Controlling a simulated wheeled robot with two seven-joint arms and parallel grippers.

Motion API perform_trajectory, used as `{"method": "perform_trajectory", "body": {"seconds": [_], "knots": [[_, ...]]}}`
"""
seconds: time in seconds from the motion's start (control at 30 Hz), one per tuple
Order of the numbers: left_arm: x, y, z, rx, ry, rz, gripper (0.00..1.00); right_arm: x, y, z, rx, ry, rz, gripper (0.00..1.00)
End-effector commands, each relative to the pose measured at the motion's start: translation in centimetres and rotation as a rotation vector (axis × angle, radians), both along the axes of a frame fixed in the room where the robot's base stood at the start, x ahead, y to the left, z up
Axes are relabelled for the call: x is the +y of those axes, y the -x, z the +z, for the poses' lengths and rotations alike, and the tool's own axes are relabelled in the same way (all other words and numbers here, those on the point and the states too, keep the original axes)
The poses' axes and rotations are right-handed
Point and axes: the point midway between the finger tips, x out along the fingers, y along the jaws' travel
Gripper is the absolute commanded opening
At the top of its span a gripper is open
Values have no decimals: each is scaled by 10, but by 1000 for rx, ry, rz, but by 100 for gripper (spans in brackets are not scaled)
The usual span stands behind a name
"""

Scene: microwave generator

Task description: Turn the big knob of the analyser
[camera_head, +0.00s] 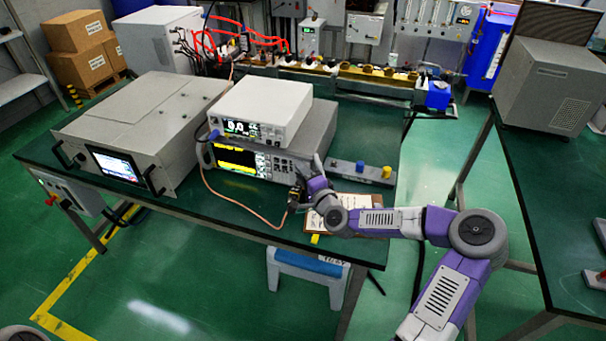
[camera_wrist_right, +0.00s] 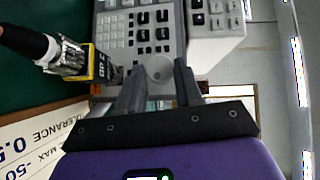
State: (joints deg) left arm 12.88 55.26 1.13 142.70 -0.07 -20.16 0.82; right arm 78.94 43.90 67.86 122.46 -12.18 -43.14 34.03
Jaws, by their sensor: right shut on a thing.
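The analyser (camera_head: 283,168) is the grey instrument with a yellow-lit screen on the green table, below a white instrument. Its front also shows in the right wrist view with its dark keys (camera_wrist_right: 148,33). My right gripper (camera_head: 302,176) is at the right end of its front. In the right wrist view my right gripper (camera_wrist_right: 159,77) has its fingers on both sides of the big round grey knob (camera_wrist_right: 159,69), shut on it. In the head view the knob is hidden or too small to make out. My left gripper is not in view.
A copper-coloured cable (camera_head: 238,208) runs from the analyser to a connector by my right gripper. A clipboard (camera_head: 320,221) lies beneath my right wrist. A grey bar with blue and yellow knobs (camera_head: 360,171) lies to the right. A large grey unit (camera_head: 150,125) stands left.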

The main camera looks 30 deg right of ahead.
Motion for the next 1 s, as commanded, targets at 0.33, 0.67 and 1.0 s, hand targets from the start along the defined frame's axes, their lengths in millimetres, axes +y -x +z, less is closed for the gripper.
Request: {"method": "perform_trajectory", "body": {"seconds": [0.33,0.67,1.0], "knots": [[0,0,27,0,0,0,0,1,-1,8,85,75,0,5],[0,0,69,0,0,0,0,3,-3,15,277,243,1,5],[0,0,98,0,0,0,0,4,-5,17,446,388,-1,5]]}}
